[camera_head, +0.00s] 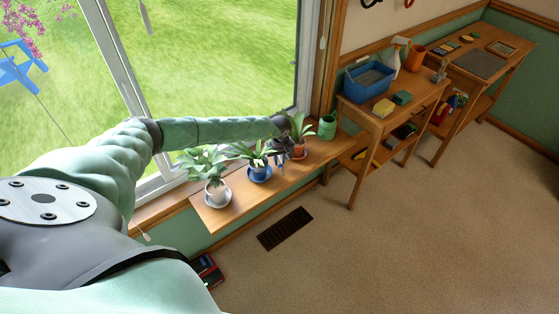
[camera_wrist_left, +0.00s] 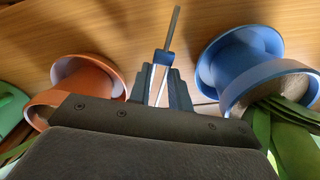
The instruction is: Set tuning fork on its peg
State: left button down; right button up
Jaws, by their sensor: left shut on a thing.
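My left gripper (camera_head: 283,145) is over the wooden sill shelf, between the blue pot and the orange pot. In the left wrist view its two dark fingers (camera_wrist_left: 162,82) are shut on a slim thing that looks like the tuning fork (camera_wrist_left: 168,56). It has a thin grey metal stem pointing away from the fingers, a blue collar and pale prongs running back between the fingers. In the head view only a small blue bit shows below the gripper. I cannot make out a peg in either view. My right gripper is not in view.
The sill shelf (camera_head: 225,215) holds a white pot (camera_head: 217,192), the blue pot (camera_head: 260,172), the orange pot (camera_head: 299,150) and a green can (camera_head: 327,127). The window is behind. Wooden tables with a blue tub (camera_head: 369,82) stand to the right. The carpet is mostly clear.

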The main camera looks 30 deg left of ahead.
pick_arm(q)
jog(key=shift+f, duration=0.7)
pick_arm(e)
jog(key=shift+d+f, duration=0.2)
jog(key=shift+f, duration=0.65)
pick_arm(q)
jog(key=shift+f, duration=0.15)
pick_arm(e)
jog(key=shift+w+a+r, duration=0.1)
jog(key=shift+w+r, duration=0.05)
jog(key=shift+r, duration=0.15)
pick_arm(q)
jog(key=c, duration=1.5)
grip_release()
jog(key=shift+o, duration=1)
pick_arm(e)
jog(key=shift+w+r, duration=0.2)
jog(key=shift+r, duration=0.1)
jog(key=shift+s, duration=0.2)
